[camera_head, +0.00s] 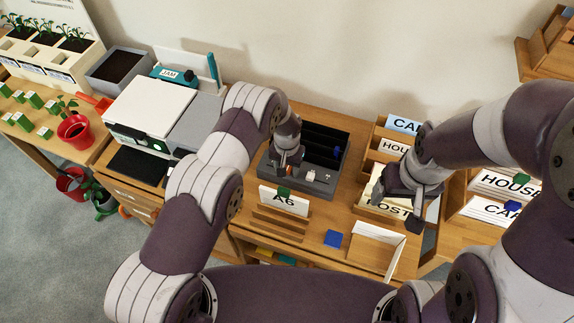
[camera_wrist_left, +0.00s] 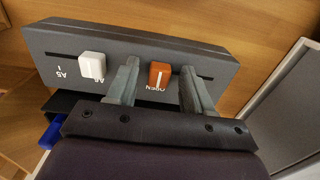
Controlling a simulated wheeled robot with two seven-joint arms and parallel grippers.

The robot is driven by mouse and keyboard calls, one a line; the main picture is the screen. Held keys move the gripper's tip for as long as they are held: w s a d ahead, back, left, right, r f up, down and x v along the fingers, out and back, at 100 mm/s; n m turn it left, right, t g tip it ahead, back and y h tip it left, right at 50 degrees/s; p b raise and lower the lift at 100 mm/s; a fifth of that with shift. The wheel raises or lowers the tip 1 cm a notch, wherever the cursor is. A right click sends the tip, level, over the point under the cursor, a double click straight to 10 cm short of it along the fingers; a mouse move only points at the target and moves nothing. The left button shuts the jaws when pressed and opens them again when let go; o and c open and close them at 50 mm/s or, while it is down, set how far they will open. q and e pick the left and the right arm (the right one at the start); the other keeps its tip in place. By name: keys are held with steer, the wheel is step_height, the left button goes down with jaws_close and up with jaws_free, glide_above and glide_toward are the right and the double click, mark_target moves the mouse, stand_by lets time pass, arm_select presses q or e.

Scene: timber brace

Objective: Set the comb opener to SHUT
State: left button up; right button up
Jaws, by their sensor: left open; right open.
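The comb opener is a dark grey machine (camera_head: 322,190) on the desk, with its slotted front panel in the left wrist view (camera_wrist_left: 215,58). An orange slider knob (camera_wrist_left: 160,75) sits in the slot beside the word OPEN, which appears upside down. A white knob (camera_wrist_left: 92,66) sits further left in the slot by the labels A6 and A5; it also shows in the head view (camera_head: 310,175). My left gripper (camera_head: 288,163) is open, with one finger on each side of the orange knob, apart from it. My right gripper (camera_head: 397,212) is open above the sorting trays.
An A6 card (camera_head: 283,202) stands in a wooden rack before the machine. Labelled trays (camera_head: 400,125) stand behind my right gripper. A printer-like white box (camera_head: 150,105) is at left.

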mark_target(268, 167)
arm_select(q)
jaws_close()
steer(key=shift+w+a+f, duration=0.1)
steer(key=shift+a, duration=0.15)
steer(key=a+b, duration=0.1)
steer(key=w+a+b, duration=0.1)
steer(key=a, duration=0.1)
steer(key=a+b, duration=0.1)
steer(key=a, duration=0.1)
steer(key=shift+w+a, duration=0.2)
steer(key=shift+w, duration=0.05)
steer(key=shift+a, duration=0.1)
jaws_free()
steer(key=shift+a, duration=0.2)
steer(key=shift+d+r, duration=0.1)
steer(key=shift+r, duration=0.15)
step_height(268, 167, up, 12)
steer(key=b, duration=0.2)
steer(key=shift+r, duration=0.2)
